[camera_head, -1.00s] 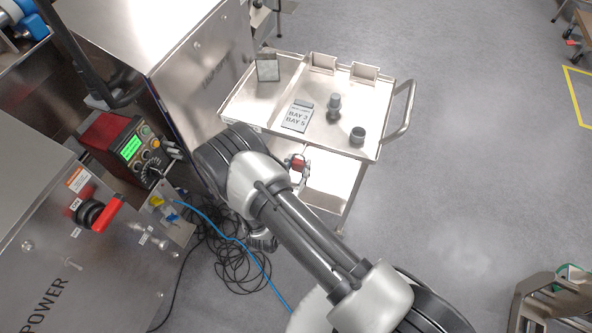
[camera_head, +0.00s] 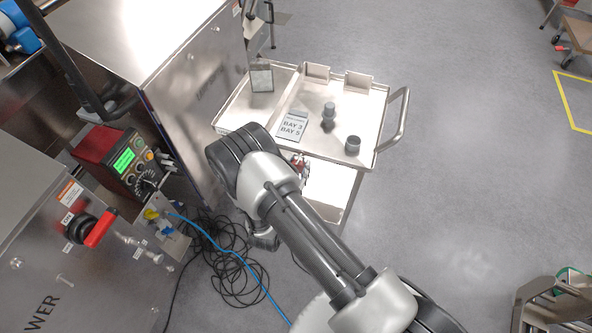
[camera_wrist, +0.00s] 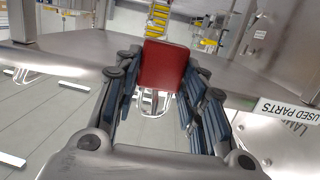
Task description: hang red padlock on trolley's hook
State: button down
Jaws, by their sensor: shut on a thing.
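The red padlock (camera_wrist: 164,66) is between the blue-padded fingers of my gripper (camera_wrist: 161,82) in the wrist view, and the gripper is shut on it. A pale metal loop shows just below its body; I cannot tell whether this is its shackle. In the head view only a bit of red (camera_head: 299,160) shows beside my arm, by the trolley's near side. The steel trolley (camera_head: 365,113) stands at the upper middle. I cannot make out its hook in either view, nor any contact between padlock and hook.
On the trolley top lie a BAY 3 / BAY 5 card (camera_head: 292,126), a dark knob-like part (camera_head: 329,117) and a black cylinder (camera_head: 353,145). Steel cabinets (camera_head: 185,75) and a red control box (camera_head: 121,157) stand left. Cables (camera_head: 238,268) lie on the floor. Floor right of the trolley is clear.

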jog(key=shift+f+b, duration=0.75)
jog(key=shift+f, duration=0.1)
dwell(0.3)
jog(key=c, duration=0.9)
grip_release()
jog(key=shift+c, duration=0.2)
jog(key=shift+s, duration=0.1)
jog(key=v, duration=1.2)
